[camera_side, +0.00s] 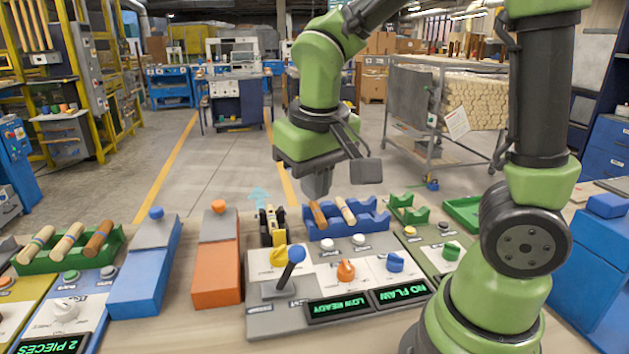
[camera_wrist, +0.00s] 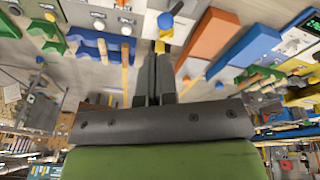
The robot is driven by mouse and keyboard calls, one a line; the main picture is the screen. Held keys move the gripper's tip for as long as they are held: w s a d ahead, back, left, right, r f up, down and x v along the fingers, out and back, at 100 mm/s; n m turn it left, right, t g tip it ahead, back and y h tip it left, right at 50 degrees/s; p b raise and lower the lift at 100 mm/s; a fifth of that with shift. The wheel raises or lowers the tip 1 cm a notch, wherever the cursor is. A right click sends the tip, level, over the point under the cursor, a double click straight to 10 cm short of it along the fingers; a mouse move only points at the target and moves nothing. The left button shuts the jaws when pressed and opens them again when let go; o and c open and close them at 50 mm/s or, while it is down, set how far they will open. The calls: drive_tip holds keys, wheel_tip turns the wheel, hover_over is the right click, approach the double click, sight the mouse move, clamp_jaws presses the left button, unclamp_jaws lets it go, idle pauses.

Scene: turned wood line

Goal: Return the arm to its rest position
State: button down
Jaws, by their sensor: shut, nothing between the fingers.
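My gripper (camera_side: 317,190) points down above the back of the bench, a little above the blue rack (camera_side: 375,221) and clear of it. Its grey fingers are together with nothing between them. In the wrist view my gripper (camera_wrist: 155,62) shows its two fingers side by side, closed. The arm is bent, with its wrist over the back middle of the bench. No rest position is marked in either view.
Two turned wood pieces (camera_side: 346,211) lie in the blue rack. A black upright fixture (camera_side: 272,228) stands left of it. A control panel with a blue-knobbed lever (camera_side: 291,262) is in front. Orange (camera_side: 216,270) and blue (camera_side: 146,276) blocks stand left. A green tray (camera_side: 463,212) is right.

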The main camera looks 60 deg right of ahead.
drive_tip(key=s+a+r+t+y, duration=0.2)
drive_tip(key=s+r+t+y, duration=0.1)
drive_tip(key=s+r+t, duration=0.2)
drive_tip(key=s+r, duration=0.2)
drive_tip(key=s, duration=0.2)
drive_tip(key=shift+s+a+r+t+y, duration=0.15)
drive_tip(key=shift+s+a+t+y, duration=0.05)
drive_tip(key=shift+a+t+y, duration=0.1)
drive_tip(key=c, duration=1.8)
unclamp_jaws()
